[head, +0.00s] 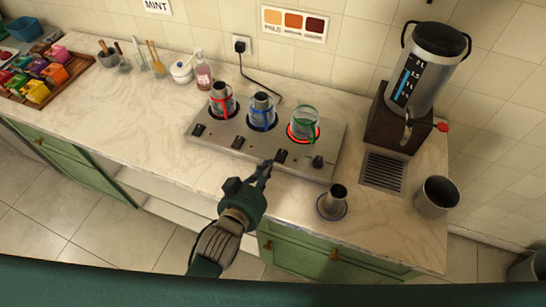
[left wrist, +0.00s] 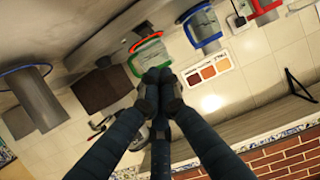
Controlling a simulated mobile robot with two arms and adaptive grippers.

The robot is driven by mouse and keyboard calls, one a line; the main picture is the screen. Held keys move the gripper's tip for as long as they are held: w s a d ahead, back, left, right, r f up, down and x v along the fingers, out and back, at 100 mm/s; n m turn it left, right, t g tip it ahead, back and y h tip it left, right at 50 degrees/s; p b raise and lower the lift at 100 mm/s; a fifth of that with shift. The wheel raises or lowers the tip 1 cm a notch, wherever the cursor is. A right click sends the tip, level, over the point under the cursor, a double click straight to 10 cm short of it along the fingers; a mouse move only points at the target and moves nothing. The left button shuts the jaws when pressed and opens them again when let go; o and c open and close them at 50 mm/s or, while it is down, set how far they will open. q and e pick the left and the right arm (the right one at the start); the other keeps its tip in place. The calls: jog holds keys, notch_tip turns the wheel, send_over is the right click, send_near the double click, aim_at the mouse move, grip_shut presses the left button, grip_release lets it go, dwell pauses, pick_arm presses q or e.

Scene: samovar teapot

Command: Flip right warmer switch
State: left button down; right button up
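The steel warmer (head: 222,140) stands on the counter with a row of dark switches along its front. The right warmer switch (head: 281,155) sits in front of the green-banded glass pot (head: 305,122), whose plate glows red around its base. The blue-banded pot (head: 261,112) and red-banded pot (head: 222,99) stand on the other plates, which look dark. My left gripper (head: 267,164) has its fingertips together at the warmer's front edge, just left of the right switch; I cannot tell whether they touch it. The fingertips (left wrist: 157,76) also look closed and empty in the left wrist view. My right gripper is not in view.
A round knob (head: 318,161) is right of the switch. A small metal cup (head: 335,197) on a saucer stands near the counter's front edge. The samovar (head: 423,75), a drain grate (head: 383,172) and a metal pot (head: 436,196) are at right.

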pick_arm(q)
jog(key=v, duration=0.2)
jog(key=shift+s+f, duration=0.1)
jog(key=shift+s, duration=0.25)
jog(key=shift+w, duration=0.1)
